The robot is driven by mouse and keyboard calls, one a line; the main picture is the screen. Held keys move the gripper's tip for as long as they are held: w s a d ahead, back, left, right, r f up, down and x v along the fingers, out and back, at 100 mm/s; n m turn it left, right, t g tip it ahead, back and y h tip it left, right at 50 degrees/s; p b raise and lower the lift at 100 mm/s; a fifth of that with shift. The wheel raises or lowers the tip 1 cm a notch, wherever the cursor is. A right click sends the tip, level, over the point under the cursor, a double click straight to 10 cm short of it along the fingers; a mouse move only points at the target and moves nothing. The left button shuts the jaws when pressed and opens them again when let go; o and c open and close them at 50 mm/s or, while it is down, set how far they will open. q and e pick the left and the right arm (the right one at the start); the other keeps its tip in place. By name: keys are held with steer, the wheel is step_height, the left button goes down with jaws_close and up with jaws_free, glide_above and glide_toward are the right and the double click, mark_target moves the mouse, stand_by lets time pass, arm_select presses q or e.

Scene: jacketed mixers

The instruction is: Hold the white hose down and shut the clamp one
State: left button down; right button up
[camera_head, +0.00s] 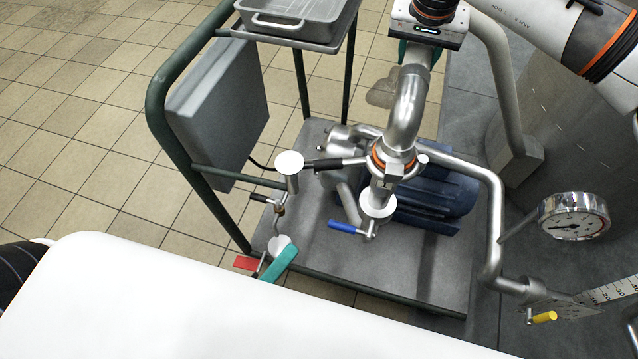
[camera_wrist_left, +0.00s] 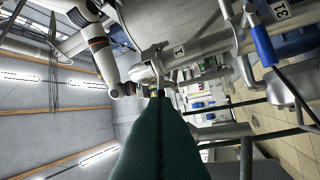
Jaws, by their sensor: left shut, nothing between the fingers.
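My left gripper (camera_head: 279,259) shows as a teal fingertip just past my white arm, which hides the rest of it. In the left wrist view its fingers (camera_wrist_left: 159,105) are together with nothing between them. The tip is next to a red lever (camera_head: 245,263); I cannot tell whether they touch. I cannot single out the white hose or tell the clamp's state.
Steel pipework (camera_head: 405,110) with a blue lever (camera_head: 345,227) stands over a cart plate (camera_head: 330,268) and a blue motor (camera_head: 440,195). A pressure gauge (camera_head: 573,217) and yellow lever (camera_head: 544,317) are at right. A grey box (camera_head: 220,110) and green frame bound the left.

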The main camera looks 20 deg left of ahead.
arm_select(q)
glide_toward(355, 163)
arm_select(e)
steer(key=shift+s, duration=0.1)
arm_select(q)
steer(key=shift+w+a+r, duration=0.15)
steer(key=shift+w+r, duration=0.1)
steer(key=shift+w, duration=0.65)
steer(key=shift+w+a+r, duration=0.1)
steer(key=shift+w+r, duration=0.15)
steer(key=shift+w, duration=0.7)
steer(key=shift+w, duration=0.1)
steer(key=shift+w+a+r, duration=0.1)
steer(key=shift+w+a, duration=0.25)
steer(key=shift+w, duration=0.2)
steer(key=shift+w+a, duration=0.3)
steer(key=shift+w, duration=0.3)
arm_select(e)
steer(key=shift+s, duration=0.15)
